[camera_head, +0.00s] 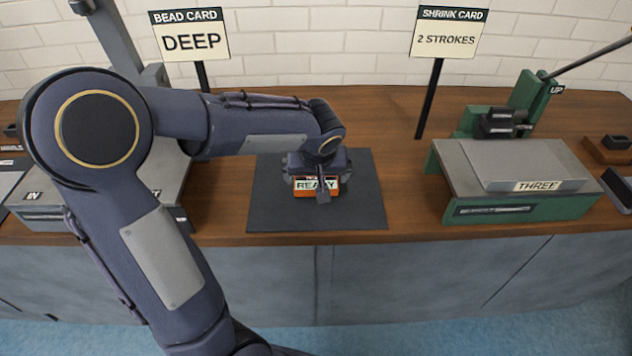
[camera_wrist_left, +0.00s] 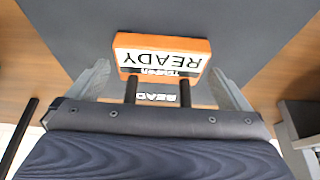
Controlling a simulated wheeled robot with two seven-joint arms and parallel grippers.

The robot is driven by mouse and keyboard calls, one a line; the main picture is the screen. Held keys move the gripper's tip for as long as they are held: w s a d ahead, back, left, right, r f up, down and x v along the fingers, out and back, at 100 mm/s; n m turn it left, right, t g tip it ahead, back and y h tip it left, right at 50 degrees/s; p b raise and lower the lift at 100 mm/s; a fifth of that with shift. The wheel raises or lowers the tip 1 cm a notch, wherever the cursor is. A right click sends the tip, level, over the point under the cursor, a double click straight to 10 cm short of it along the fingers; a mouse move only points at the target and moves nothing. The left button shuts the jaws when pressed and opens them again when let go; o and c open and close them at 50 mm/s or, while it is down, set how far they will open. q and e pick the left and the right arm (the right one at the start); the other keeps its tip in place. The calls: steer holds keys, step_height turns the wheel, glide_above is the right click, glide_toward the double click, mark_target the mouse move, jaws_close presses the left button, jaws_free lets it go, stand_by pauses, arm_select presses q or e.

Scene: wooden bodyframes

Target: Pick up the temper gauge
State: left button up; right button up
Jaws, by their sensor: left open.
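The temper gauge (camera_head: 303,194) is an orange block with a white READY label, on a dark grey mat (camera_head: 275,215) in the middle of the bench. In the left wrist view the gauge (camera_wrist_left: 160,50) shows upside down, with two dark prongs toward my gripper. My left gripper (camera_head: 318,172) is right over the gauge and hides part of it in the head view. Its pale fingers are open, one on each side of the gauge in the left wrist view (camera_wrist_left: 160,72). I cannot tell whether they touch it. My right gripper is not in view.
A green-framed machine (camera_head: 525,208) marked THREE stands to the right, with a lever marked UP. A grey machine (camera_head: 50,215) marked IN is at left, partly behind my arm. The BEAD CARD (camera_head: 190,35) and SHRINK CARD (camera_head: 448,32) stand on posts behind. Bare wood lies between mat and green machine.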

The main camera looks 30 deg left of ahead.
arm_select(q)
steer(key=x, duration=0.2)
steer(key=shift+a+f, duration=0.1)
steer(key=shift+f, duration=0.15)
steer(key=shift+r, duration=0.1)
steer(key=c, duration=0.9)
steer(key=shift+o, duration=0.2)
